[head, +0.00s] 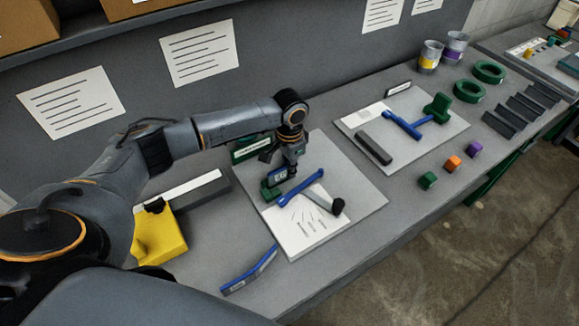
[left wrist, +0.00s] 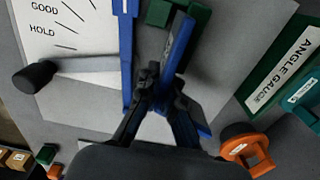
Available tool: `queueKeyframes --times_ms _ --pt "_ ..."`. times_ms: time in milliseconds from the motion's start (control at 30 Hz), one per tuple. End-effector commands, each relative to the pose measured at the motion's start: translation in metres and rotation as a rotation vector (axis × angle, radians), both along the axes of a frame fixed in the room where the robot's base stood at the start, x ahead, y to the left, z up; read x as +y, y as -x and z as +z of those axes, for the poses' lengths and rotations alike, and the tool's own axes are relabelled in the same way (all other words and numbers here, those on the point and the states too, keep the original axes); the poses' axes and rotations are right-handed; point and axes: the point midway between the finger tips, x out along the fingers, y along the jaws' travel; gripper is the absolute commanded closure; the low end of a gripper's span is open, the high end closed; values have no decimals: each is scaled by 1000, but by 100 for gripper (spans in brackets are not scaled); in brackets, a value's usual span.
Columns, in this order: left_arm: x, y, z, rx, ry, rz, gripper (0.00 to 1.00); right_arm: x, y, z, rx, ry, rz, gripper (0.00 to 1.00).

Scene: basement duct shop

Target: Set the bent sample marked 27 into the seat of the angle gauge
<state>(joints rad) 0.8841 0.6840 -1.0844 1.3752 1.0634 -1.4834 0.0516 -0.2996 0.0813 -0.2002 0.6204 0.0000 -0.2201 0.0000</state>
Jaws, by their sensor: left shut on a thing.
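My left gripper (head: 288,166) is shut on a blue sample with a pale label (head: 277,174), held above the angle gauge's board. In the left wrist view the fingers (left wrist: 160,98) grip this blue strip (left wrist: 177,48), which slants up near a green block (left wrist: 160,12). Its number is too small to read. The angle gauge (head: 357,178) has a green block (head: 270,191), a blue bar (head: 302,187), a printed sheet and a grey pointer with a black knob (head: 337,206). Whether the sample touches the green block is unclear. My right gripper is not in view.
Another blue labelled strip (head: 249,271) lies near the bench's front edge. A yellow thing (head: 160,236) stands left of the gauge. A second board (head: 443,132) with a blue T-shaped part is at right, beside small coloured blocks (head: 452,163). Bare bench lies between the boards.

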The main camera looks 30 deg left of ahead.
Motion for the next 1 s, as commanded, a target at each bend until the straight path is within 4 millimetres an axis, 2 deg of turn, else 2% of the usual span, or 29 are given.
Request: queueKeyframes --times_ms 367,400,500,833,1000 --pt "0 0 -12 0 0 1 100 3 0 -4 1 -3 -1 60" --pt "0 0 -11 -1 1 1 87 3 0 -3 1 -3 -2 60" --pt "0 0 -11 0 0 1 68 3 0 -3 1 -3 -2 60" --pt "0 0 -10 1 -1 1 68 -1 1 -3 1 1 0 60" --pt "0 -1 9 -2 0 0 68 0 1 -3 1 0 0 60"
